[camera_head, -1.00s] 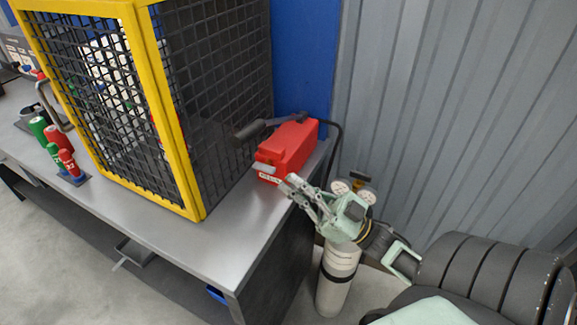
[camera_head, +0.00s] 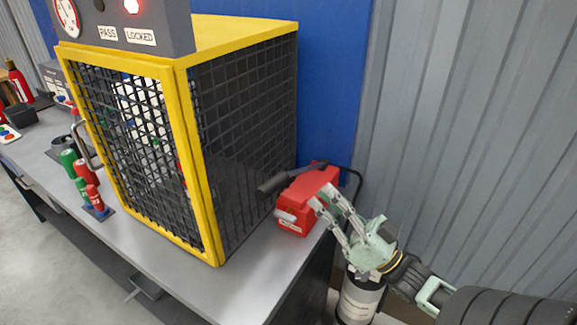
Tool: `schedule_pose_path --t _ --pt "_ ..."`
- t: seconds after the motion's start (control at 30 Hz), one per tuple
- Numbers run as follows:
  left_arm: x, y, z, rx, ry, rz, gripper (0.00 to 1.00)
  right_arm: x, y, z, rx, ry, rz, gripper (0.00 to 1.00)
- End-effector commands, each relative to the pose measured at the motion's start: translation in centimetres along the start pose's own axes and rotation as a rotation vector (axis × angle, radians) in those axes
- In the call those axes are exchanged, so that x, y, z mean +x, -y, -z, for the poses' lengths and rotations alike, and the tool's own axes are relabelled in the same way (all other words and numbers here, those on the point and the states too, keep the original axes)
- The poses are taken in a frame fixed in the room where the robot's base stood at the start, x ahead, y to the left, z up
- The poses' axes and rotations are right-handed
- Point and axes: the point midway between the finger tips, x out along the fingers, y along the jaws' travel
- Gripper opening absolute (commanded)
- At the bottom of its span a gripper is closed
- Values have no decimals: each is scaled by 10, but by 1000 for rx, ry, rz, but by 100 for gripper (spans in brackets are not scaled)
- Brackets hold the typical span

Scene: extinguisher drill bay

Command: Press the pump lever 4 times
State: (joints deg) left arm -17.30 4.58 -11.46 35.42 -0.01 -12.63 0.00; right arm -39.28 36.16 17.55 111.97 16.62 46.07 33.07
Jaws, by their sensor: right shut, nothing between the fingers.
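The pump is a red box (camera_head: 296,220) on the right end of the grey bench, beside the cage. Its dark lever (camera_head: 284,180) runs across the top, with a thick grip at the left end, raised above the bench. A short light grey spout or knob sticks out of the box's front left. My right gripper (camera_head: 323,197) is shut and empty. Its fingertips overlap the right part of the red box in the picture, right of the lever grip; I cannot tell whether they touch the box. My left gripper is not in view.
A yellow-framed mesh cage (camera_head: 188,165) stands left of the pump, under a panel (camera_head: 128,30) with a gauge and a red lamp. Small red and green cylinders (camera_head: 86,185) stand at its left. A pale cylinder (camera_head: 360,298) stands below my right gripper. The bench front is bare.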

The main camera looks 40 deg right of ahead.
Motion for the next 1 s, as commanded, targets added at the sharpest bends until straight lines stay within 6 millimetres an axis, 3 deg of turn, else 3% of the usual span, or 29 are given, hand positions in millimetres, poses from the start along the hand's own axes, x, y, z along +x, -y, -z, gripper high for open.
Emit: schedule_pose_path --t 0.1,0.57,1.0 --pt "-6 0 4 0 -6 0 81 4 -1 9 41 8 -20 0" --pt "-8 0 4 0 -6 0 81 11 -2 11 47 6 -22 0" --pt "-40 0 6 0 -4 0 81 90 -3 14 47 3 -21 0"
